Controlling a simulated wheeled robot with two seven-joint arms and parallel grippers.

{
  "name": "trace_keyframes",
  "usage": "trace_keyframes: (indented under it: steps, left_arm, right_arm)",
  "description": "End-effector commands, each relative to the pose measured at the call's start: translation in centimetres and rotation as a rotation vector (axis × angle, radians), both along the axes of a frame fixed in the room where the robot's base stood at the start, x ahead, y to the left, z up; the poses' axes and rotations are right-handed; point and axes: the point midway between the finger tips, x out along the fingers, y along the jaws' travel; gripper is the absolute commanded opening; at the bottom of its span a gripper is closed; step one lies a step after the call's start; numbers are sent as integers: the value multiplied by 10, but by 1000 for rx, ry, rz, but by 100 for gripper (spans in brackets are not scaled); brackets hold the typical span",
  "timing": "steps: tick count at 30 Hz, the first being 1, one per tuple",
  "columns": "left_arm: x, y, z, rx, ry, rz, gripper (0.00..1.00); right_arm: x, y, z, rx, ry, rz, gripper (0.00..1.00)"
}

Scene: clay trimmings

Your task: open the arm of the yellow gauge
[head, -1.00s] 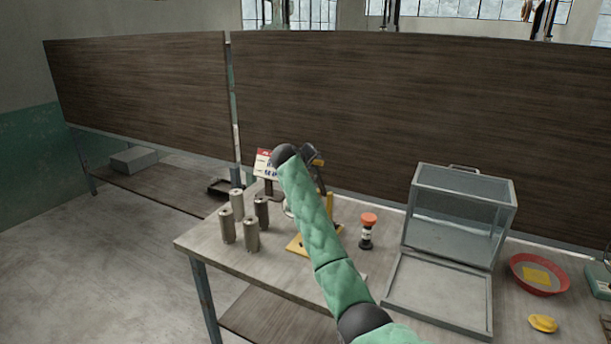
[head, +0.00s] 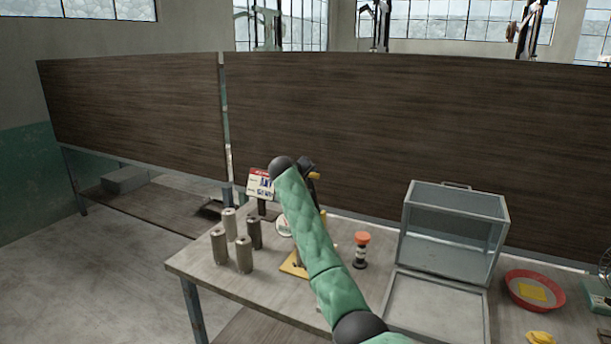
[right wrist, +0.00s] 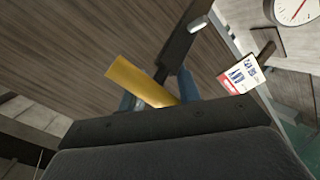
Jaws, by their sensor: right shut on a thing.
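The yellow gauge stands on the table, with its yellow base (head: 293,265) showing left of my right forearm. Its yellow arm (head: 314,175) shows high up beside my right gripper (head: 308,167). In the right wrist view the yellow arm (right wrist: 138,79) is a flat bar between the blue fingers of my right gripper (right wrist: 158,93), which is shut on it. A dark bar (right wrist: 180,42) with a bright end rises beside it. My right arm hides much of the gauge's middle in the head view. My left gripper is in neither view.
Several grey cylinders (head: 244,254) stand left of the gauge, before a printed card (head: 260,185). A bottle with an orange top (head: 361,250) and an open glass case (head: 455,225) stand to the right. A red bowl (head: 534,290) lies farther right.

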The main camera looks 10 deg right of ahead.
Motion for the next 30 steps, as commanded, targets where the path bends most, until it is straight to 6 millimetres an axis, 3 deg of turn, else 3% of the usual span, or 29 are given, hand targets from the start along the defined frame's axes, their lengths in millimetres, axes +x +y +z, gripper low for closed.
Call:
trace_keyframes:
  steps: [1, 16, 17, 18, 30]
  left_arm:
    - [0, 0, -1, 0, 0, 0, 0]
    - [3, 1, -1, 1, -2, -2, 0]
    - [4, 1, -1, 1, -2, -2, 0]
    - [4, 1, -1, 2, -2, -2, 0]
    - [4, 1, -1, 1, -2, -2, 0]
  right_arm:
    - [0, -12, -11, -2, 15, -17, 0]
    - [-1, -13, -13, -1, 18, -17, 0]
    - [-1, -13, -13, -1, 18, -17, 39]
    - [-1, -13, -13, -2, 19, -17, 47]
    - [0, -12, -10, -4, 14, -15, 50]
